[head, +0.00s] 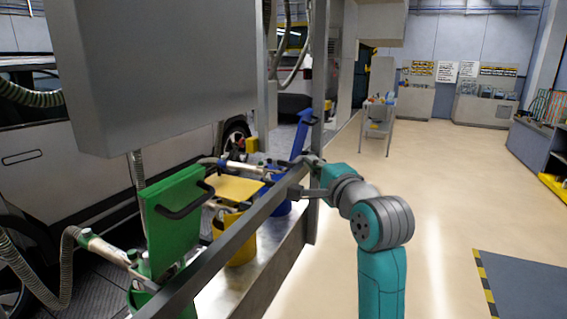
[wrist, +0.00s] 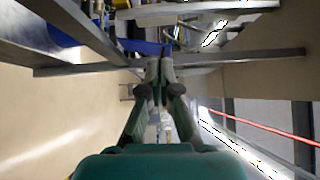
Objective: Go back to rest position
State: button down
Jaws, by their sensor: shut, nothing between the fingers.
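My gripper (wrist: 160,62) is shut and empty in the wrist view, its two fingers meeting in front of a grey metal rail. In the head view my teal and grey arm rises at the centre right, and my gripper (head: 305,191) reaches left to the metal frame, beside the blue container. I cannot tell whether the fingers touch the frame. A blue container with its lid (head: 301,135) raised stands behind the rail. A yellow container (head: 242,247) and a green container with a raised green lid (head: 172,222) stand to its left, each with a dark handle.
A slanted metal rail (head: 233,243) and an upright post (head: 318,120) stand close to my gripper. A large grey box (head: 160,75) hangs above the containers. Hoses (head: 60,270) run at the left by a parked car (head: 70,150). The floor (head: 450,190) at the right is open.

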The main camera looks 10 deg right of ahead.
jog(key=s+f+n+g+h, duration=0.1)
jog(key=s+f+n, duration=0.1)
jog(key=s+f, duration=0.75)
jog(key=s+f+n+h, duration=0.15)
jog(key=s+f, duration=0.25)
jog(key=f, duration=1)
jog(key=s+f+n+g, duration=0.1)
jog(key=s+f+n, duration=0.2)
jog(key=s+f, duration=0.65)
jog(key=s+f+n, duration=0.2)
jog(key=s+f, duration=0.3)
jog(key=s, duration=0.3)
jog(key=s+f+n, duration=0.3)
jog(key=s+f, duration=0.2)
jog(key=s, duration=0.3)
jog(key=s+r+n, duration=0.1)
jog(key=s+n, duration=0.1)
jog(key=s, duration=0.6)
jog(key=s+r+n+g, duration=0.1)
jog(key=s+r+n, duration=0.1)
jog(key=s, duration=0.6)
jog(key=shift+s+d+n+h, duration=0.15)
jog(key=shift+s+n+h, duration=0.2)
jog(key=shift+n, duration=0.1)
